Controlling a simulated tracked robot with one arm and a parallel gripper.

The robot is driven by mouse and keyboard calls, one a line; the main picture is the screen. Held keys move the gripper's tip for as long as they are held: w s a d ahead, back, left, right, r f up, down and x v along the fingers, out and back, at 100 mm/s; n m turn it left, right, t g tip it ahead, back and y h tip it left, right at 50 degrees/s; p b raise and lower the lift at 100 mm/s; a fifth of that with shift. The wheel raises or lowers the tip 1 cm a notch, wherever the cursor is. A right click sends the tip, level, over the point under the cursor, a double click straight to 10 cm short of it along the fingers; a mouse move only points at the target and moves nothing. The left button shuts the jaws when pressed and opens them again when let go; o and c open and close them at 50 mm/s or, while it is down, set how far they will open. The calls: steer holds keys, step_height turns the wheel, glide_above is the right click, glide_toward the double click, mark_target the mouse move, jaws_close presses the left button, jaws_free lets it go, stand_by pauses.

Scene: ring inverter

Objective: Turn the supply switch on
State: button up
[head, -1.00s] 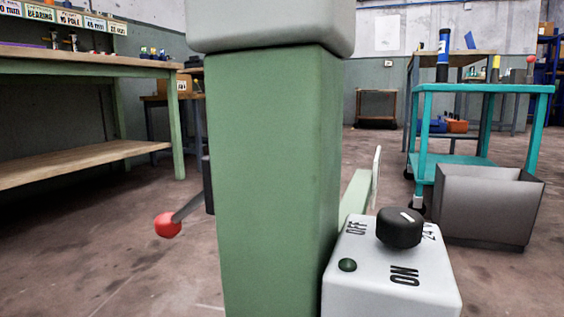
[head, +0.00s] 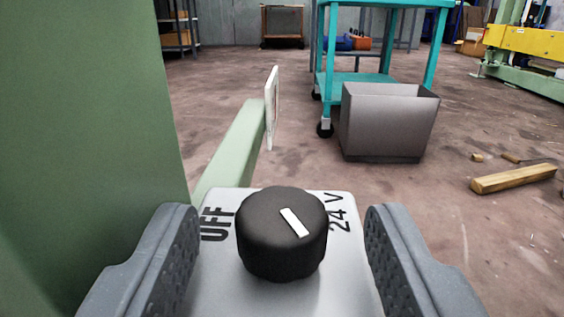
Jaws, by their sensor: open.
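The supply switch is a black round knob (head: 270,245) with a white pointer mark, on top of a light grey box (head: 335,285). In the head view it sits low in the middle. The word OFF shows left of the knob and 24 V right of it. The white mark slants from upper left to lower right. My gripper (head: 283,235) is open, with one grey finger on each side of the knob and a gap on both sides. The box's near part, with the ON label and green lamp, is not visible now.
A green post (head: 95,130) stands close on the left, near my left finger. A green bar (head: 232,150) with a white plate (head: 272,105) extends behind the box. A grey bin (head: 385,125) and teal cart (head: 375,78) stand beyond. A wooden block (head: 512,179) lies on the floor.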

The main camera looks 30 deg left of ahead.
steer(key=shift+w+a, duration=0.35)
steer(key=shift+w, duration=0.25)
steer(key=c, duration=1)
